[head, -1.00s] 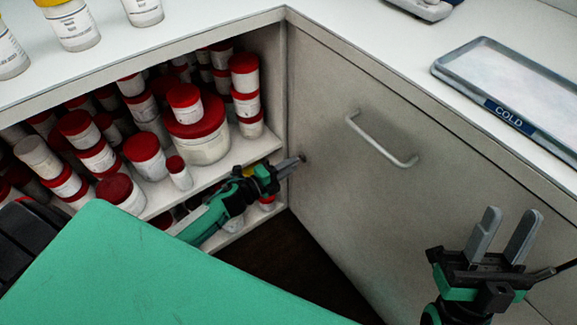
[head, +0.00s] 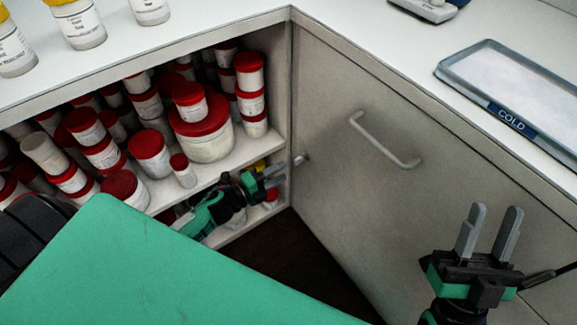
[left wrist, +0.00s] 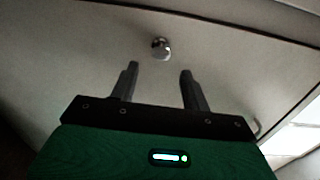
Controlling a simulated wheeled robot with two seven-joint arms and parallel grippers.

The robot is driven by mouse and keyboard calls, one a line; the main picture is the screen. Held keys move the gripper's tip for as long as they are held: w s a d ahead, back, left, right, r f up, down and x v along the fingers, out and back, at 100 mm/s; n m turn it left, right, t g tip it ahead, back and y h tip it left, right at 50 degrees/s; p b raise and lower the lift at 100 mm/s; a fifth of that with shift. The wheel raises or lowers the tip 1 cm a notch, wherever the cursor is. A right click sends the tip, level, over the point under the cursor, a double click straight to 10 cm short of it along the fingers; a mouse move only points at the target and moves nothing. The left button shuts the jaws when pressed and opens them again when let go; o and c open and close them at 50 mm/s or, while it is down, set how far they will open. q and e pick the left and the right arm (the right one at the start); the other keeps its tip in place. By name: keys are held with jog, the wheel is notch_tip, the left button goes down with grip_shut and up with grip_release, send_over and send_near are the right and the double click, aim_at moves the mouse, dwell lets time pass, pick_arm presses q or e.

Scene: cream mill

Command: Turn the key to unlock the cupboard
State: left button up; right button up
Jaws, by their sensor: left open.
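The closed cupboard door (head: 350,190) is grey-beige with a bar handle (head: 385,140). A small shiny metal piece, the key or its lock (head: 300,159), sticks out near the door's left edge. In the left wrist view it is a round metal piece (left wrist: 161,48) beyond and between the fingertips, apart from them; how far it is turned I cannot tell. My left gripper (head: 280,174) is open and empty, just left of and below it. My right gripper (head: 490,228) is open and empty in front of the door's right part, fingers pointing up.
Open shelves (head: 235,157) to the left hold many red-lidded jars, close to my left arm. A tray marked COLD (head: 505,85) lies on the worktop above the door. Yellow-lidded jars (head: 78,22) stand at the upper left.

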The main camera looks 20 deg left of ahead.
pick_arm(q)
jog(key=v, duration=0.8)
jog(key=shift+s+a+p, duration=0.15)
jog(key=shift+s+p, duration=0.15)
jog(key=shift+p, duration=0.1)
pick_arm(e)
jog(key=w+f+g, duration=0.1)
jog(key=w+a+f+g, duration=0.1)
jog(key=f, duration=0.1)
jog(key=shift+a+h, duration=0.15)
jog(key=shift+h, duration=0.25)
